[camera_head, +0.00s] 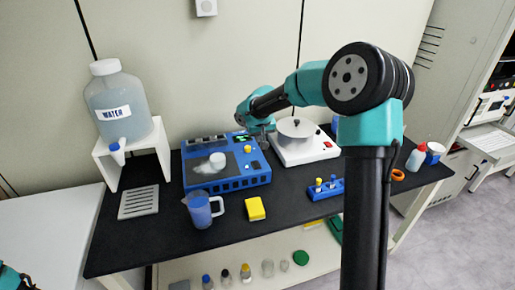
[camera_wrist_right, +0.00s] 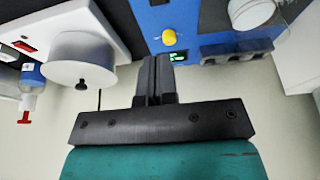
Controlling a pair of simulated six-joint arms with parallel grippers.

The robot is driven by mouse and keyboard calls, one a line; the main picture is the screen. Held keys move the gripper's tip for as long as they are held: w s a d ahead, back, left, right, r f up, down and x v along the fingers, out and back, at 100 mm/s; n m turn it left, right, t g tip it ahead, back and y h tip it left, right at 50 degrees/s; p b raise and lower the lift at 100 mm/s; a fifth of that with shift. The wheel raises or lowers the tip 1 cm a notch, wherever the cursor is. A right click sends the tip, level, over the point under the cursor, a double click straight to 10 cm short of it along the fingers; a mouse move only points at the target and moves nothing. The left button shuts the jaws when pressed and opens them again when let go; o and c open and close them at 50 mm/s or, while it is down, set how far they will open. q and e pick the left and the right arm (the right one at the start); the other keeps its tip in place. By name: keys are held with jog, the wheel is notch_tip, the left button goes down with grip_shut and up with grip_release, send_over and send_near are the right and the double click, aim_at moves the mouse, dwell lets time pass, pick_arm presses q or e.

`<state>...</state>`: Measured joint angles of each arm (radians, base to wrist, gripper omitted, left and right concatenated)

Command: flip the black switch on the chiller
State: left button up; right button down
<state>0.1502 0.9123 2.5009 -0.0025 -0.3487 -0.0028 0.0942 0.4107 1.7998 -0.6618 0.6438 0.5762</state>
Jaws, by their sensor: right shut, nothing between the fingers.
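My left gripper is not in view.
A white device (camera_head: 318,155) with a round metal top and red switch stands close right of the chiller. A water jug (camera_head: 118,95) is on a white stand at left. A measuring jug (camera_head: 199,212), yellow block (camera_head: 255,209) and blue rack (camera_head: 325,190) stand in front.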

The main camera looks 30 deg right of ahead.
jog(key=shift+w, duration=0.1)
send_near(255, 161)
jog(key=x, duration=0.5)
jog(key=shift+w+f, duration=0.1)
jog(key=shift+x, duration=0.8)
jog(key=shift+f, duration=0.1)
